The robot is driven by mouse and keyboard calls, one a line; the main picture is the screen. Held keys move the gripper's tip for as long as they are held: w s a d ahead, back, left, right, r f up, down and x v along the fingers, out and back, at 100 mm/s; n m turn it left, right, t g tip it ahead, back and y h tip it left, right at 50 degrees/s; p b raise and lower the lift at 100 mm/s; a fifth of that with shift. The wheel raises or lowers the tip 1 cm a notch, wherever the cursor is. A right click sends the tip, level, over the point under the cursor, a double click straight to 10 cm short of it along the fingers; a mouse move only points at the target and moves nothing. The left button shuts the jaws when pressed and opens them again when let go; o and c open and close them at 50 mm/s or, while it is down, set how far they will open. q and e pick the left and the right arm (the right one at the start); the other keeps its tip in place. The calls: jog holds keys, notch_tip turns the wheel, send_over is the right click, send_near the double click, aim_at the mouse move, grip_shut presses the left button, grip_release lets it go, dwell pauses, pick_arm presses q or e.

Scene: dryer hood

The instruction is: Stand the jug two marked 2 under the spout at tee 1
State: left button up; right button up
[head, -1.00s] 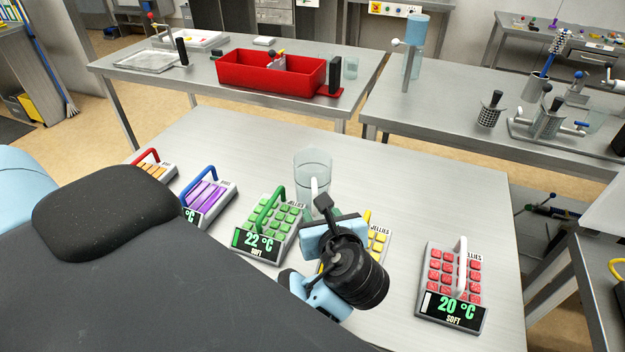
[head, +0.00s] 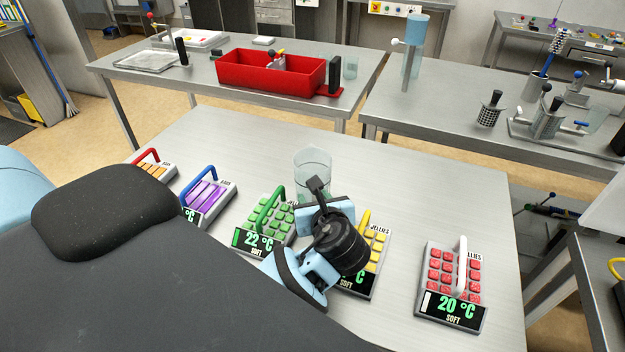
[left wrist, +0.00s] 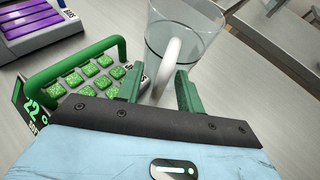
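A clear jug (head: 313,163) stands on the near steel table, behind the jelly trays. It also shows at the top of the left wrist view (left wrist: 185,28), with its white handle (left wrist: 168,66) towards me. My left gripper (head: 317,187) is right in front of the jug. In the left wrist view its green fingers (left wrist: 159,78) are apart, one on each side of the handle, with a gap visible. No number on the jug can be read. I cannot pick out a tee or spout for certain. My right gripper is not in view.
Trays of green (head: 272,222), yellow (head: 372,255) and red jellies (head: 455,280) with upright handles flank the gripper. A purple tray (head: 207,200) lies further left. The table right of the jug is clear. A tall blue cylinder (head: 414,45) stands on the back right table.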

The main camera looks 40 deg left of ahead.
pick_arm(q)
grip_shut()
notch_tip(320, 180, up, 10)
jog(key=shift+r, duration=0.1)
dwell(0.7)
